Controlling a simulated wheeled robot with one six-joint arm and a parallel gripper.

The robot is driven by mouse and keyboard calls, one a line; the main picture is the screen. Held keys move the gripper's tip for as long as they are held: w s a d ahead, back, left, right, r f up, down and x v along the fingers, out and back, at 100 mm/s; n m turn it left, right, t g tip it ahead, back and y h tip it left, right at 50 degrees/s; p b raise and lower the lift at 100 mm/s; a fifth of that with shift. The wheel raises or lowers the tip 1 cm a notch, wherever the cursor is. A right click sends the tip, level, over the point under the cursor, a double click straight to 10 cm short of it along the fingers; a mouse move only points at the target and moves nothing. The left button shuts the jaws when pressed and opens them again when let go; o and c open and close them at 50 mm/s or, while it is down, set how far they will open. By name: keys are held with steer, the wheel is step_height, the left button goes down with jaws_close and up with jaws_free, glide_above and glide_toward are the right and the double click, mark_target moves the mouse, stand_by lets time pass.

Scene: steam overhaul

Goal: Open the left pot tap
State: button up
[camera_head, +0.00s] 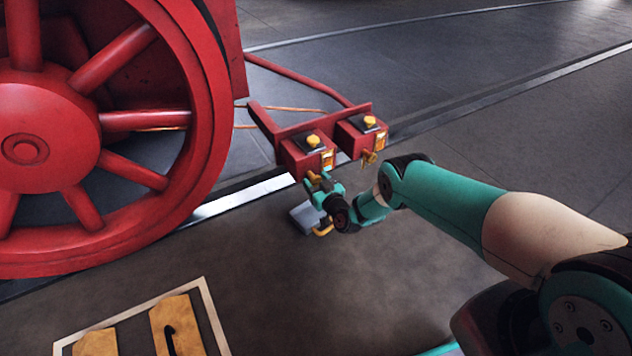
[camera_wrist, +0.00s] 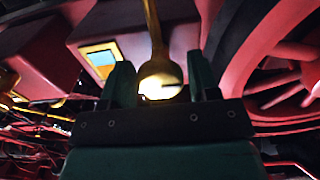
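Two red pots hang side by side on a red bracket by the wheel: the left pot (camera_head: 296,160) and the right pot (camera_head: 349,141). Each has a yellow knob on top and a small lit sight window. The left pot's brass tap (camera_head: 311,177) is partly hidden by my gripper (camera_head: 322,184) in the head view. In the wrist view the tap's rounded yellow end (camera_wrist: 161,78) lies between the fingers of my gripper (camera_wrist: 163,82). The fingers stand apart, with a narrow gap visible on the right side. The right pot's tap (camera_head: 369,158) hangs free.
A large red spoked wheel (camera_head: 45,120) stands at the left. A grey box-like thing (camera_head: 305,217) with a yellow part is just below my gripper. A white-framed panel with yellow plates (camera_head: 175,325) lies at the lower left.

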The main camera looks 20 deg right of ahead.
steer(key=shift+o, duration=1)
steer(key=shift+s+r+p, duration=0.1)
steer(key=shift+s+p, duration=0.1)
steer(key=shift+p, duration=0.1)
steer(key=p+v, duration=1.1)
steer(key=v, duration=0.6)
steer(key=shift+d, duration=0.1)
